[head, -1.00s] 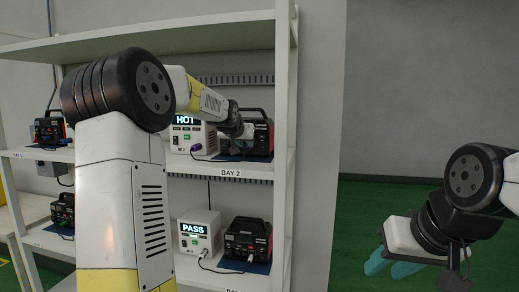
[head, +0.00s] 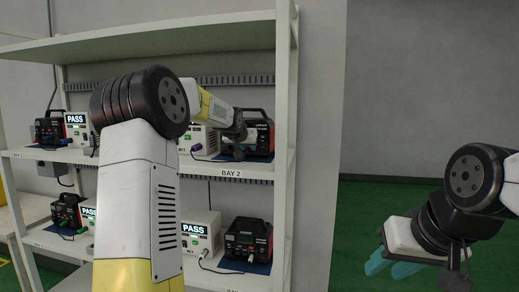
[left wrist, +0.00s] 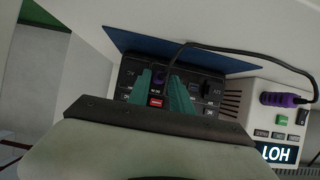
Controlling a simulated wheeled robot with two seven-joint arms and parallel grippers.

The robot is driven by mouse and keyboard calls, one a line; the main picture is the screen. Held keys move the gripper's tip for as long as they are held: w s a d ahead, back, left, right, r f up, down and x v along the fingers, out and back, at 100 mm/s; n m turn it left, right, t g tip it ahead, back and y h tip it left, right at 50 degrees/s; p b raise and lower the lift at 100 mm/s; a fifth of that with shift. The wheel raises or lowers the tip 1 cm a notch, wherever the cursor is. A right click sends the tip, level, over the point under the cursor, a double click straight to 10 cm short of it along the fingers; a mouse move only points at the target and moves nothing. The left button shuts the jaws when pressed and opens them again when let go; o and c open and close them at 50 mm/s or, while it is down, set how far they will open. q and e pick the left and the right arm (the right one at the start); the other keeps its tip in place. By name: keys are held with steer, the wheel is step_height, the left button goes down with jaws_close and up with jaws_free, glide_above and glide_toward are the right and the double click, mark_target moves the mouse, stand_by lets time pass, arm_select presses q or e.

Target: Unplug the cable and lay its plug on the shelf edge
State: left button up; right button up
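In the left wrist view, the black power station (left wrist: 214,87) fills the middle. A purple plug (left wrist: 159,77) sits at its face. A black cable (left wrist: 235,49) arcs from there to another purple plug (left wrist: 285,99) on the white tester (left wrist: 293,133), whose screen shows inverted letters. My left gripper (left wrist: 161,76) has its teal fingers apart, one on each side of the station's plug; any contact is unclear. In the head view, my left wrist is before the station (head: 259,133) on the BAY 2 shelf edge (head: 235,173). My right gripper (head: 391,267) is open, empty, away from the shelves.
A lower shelf holds another tester reading PASS (head: 200,229) and a black station (head: 248,239). More units (head: 48,132) stand at the left. The rack's upright post (head: 284,115) is close to the right of my left wrist. Green floor (head: 365,220) lies open at the right.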

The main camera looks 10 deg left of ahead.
arm_select(q)
steer(key=shift+c, duration=0.5)
jaws_close()
steer(key=shift+s, duration=0.2)
steer(key=shift+s, duration=1.85)
